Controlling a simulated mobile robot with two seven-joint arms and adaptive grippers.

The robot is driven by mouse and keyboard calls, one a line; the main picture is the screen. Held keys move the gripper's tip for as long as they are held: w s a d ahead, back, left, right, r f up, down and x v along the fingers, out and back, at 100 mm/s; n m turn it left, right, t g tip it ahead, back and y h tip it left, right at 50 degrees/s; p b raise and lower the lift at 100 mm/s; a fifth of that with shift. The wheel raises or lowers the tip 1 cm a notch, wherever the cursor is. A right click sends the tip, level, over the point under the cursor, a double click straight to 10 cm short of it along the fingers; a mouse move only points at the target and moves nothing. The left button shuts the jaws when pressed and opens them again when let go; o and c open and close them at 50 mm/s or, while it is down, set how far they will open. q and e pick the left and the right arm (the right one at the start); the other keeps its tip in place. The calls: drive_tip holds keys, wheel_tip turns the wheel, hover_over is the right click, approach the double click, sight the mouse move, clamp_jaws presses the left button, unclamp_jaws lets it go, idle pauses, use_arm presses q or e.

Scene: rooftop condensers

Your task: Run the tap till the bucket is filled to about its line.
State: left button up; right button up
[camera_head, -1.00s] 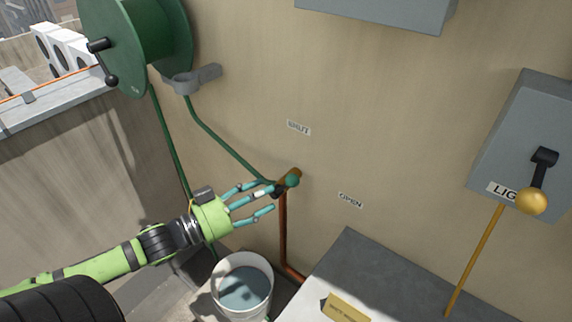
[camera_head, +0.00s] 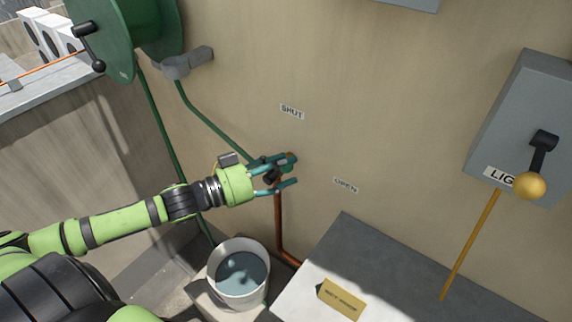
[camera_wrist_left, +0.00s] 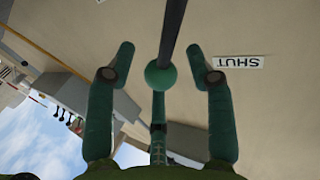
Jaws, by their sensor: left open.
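The tap (camera_head: 291,155) is on the wall above a copper pipe, between a SHUT label (camera_head: 292,112) and an OPEN label (camera_head: 345,185). Its lever has a green ball end (camera_wrist_left: 161,77). My left gripper (camera_head: 290,170) is at the tap, open, its fingers apart on either side of the ball in the left wrist view (camera_wrist_left: 160,62); neither clearly touches it. My right gripper is not in view.
A green hose reel (camera_head: 120,35) and grey bracket (camera_head: 186,63) are upper left. A grey-topped unit (camera_head: 375,240) with a yellow tag (camera_head: 341,299) stands right of the bucket. A grey switch box (camera_head: 520,125) with a ball-tipped lever is at right.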

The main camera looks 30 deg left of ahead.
sight(268, 175)
use_arm(q)
drive_tip(key=shift+w+d, duration=0.35)
drive_tip(key=shift+w, duration=0.1)
clamp_jaws()
drive_tip(key=shift+a+r+n, duration=0.1)
drive_tip(key=shift+a+n, duration=0.15)
drive_tip(key=shift+n, duration=0.05)
idle(0.4)
drive_tip(key=shift+w+a+r+n+t+p, duration=0.1)
drive_tip(key=shift+a+r+n+t+p, duration=0.1)
drive_tip(key=shift+a+n+t+p, duration=0.25)
drive_tip(key=shift+a+r+n+t+p, duration=0.1)
drive_tip(key=shift+a+r+n+t, duration=0.2)
drive_tip(key=shift+n, duration=0.35)
drive_tip(key=shift+w+a+r+n+t, duration=0.1)
drive_tip(key=shift+a+n+t, duration=0.4)
drive_tip(key=shift+a+n, duration=0.45)
drive_tip(key=shift+w+a+n+t, duration=0.1)
drive_tip(key=shift+a+n+t, duration=0.4)
drive_tip(key=shift+n, duration=0.75)
drive_tip(key=shift+a, duration=0.1)
